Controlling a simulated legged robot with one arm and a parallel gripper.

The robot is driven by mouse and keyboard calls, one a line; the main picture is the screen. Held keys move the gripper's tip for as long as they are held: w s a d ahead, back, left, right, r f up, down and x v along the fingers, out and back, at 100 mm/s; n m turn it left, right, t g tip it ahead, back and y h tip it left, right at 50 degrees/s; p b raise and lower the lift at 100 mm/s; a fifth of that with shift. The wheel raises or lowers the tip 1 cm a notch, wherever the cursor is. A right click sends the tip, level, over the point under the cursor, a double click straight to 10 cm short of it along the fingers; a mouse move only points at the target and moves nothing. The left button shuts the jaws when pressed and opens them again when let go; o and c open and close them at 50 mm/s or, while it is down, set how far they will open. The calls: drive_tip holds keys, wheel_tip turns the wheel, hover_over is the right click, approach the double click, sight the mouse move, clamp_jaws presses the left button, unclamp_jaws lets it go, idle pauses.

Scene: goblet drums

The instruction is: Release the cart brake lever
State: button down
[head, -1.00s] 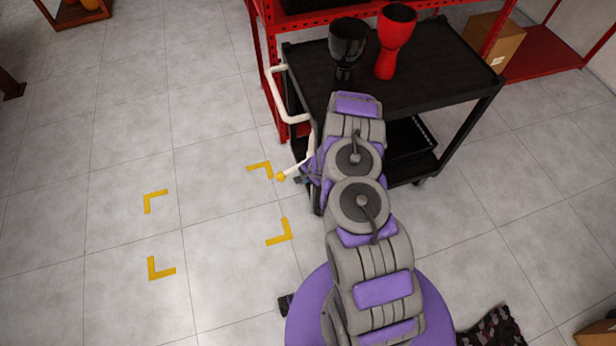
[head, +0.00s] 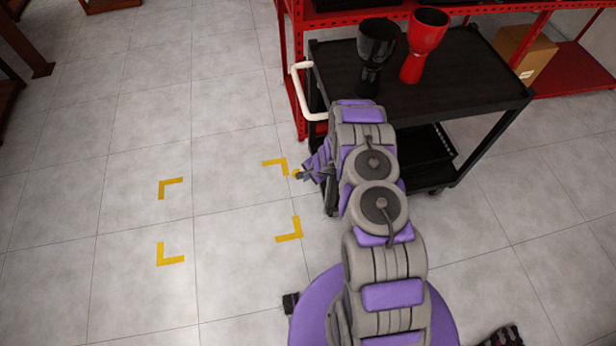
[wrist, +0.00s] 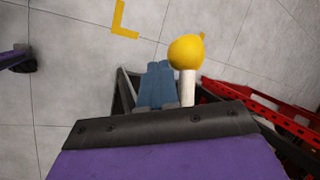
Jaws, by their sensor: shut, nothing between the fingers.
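The black cart (head: 450,92) stands at the upper right in the head view, with a white push handle (head: 300,92) on its left side. The brake lever is a white rod with a yellow knob (wrist: 186,52). In the wrist view it stands just right of my gripper (wrist: 160,68), whose blue-grey fingers are together and empty. I cannot tell whether they touch the lever. In the head view my gripper (head: 302,176) is low at the cart's left side. Only a sliver of yellow knob shows beside it; my arm hides the rod.
A black goblet drum (head: 376,48) and a red one (head: 426,42) stand on the cart top. A red shelf (head: 296,50) and a cardboard box (head: 524,52) are behind. Yellow corner marks (head: 170,186) outline a clear floor area to the left.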

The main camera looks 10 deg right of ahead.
drive_tip(key=shift+a+r+y, duration=0.15)
drive_tip(key=shift+r+y, duration=0.4)
drive_tip(key=shift+y, duration=0.15)
wheel_tip(320, 180, up, 7)
drive_tip(key=m+y+b, duration=0.1)
drive_tip(key=y+b, duration=0.2)
drive_tip(key=y, duration=0.4)
drive_tip(key=shift+t+b, duration=0.3)
drive_tip(key=shift+b, duration=0.1)
drive_tip(key=shift+r, duration=0.15)
idle(1.4)
drive_tip(key=shift+d+r, duration=0.2)
drive_tip(key=shift+r, duration=0.55)
drive_tip(key=shift+f, duration=0.1)
